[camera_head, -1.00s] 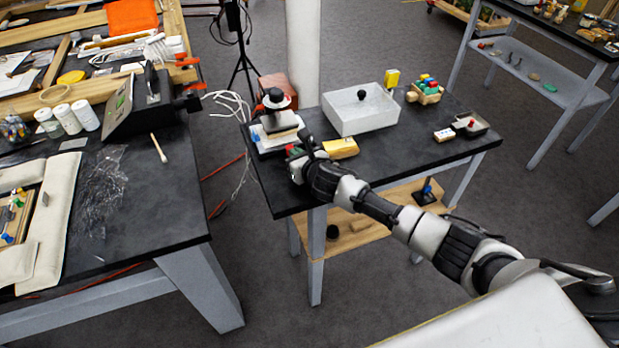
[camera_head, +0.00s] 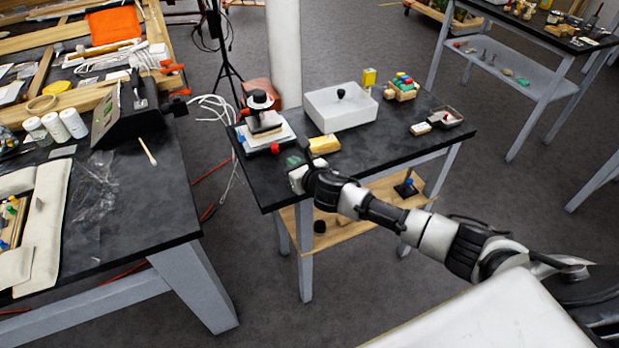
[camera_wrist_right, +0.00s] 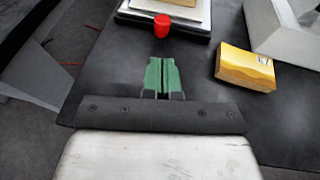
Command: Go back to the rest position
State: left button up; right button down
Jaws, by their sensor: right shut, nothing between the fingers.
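My right gripper (camera_head: 294,161) is over the near left part of the small black table (camera_head: 385,150). In the right wrist view its green fingertips (camera_wrist_right: 162,76) are together, with nothing between them. A red piece (camera_wrist_right: 162,25) lies ahead of the fingertips, apart from them, at the edge of a white and black stand (camera_head: 265,137). A yellow block (camera_head: 324,145) lies to the right of the fingertips, also apart; it shows in the right wrist view too (camera_wrist_right: 246,68). My left gripper is not in view.
A white open bin (camera_head: 340,113) stands behind the yellow block. A toy cart with coloured blocks (camera_head: 402,88) and a small tray (camera_head: 445,117) are farther right.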

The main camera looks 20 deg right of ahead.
jog(key=shift+s+d+f, duration=0.1)
jog(key=shift+s+d, duration=0.2)
jog(key=shift+s, duration=0.1)
jog(key=s+f+n+g+h, duration=0.2)
jog(key=s+n+g, duration=0.9)
jog(key=s+n, duration=2.55)
notch_tip(320, 180, down, 24)
jog(key=s+g, duration=0.1)
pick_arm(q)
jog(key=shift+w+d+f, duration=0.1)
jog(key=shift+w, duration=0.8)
pick_arm(e)
jog(key=s+d+f+g, duration=0.1)
jog(key=s+d+f, duration=0.1)
jog(key=s+f, duration=1.4)
jog(key=shift+s+d+f+h, duration=0.2)
jog(key=shift+s+f+h, duration=0.2)
jog(key=shift+f, duration=0.4)
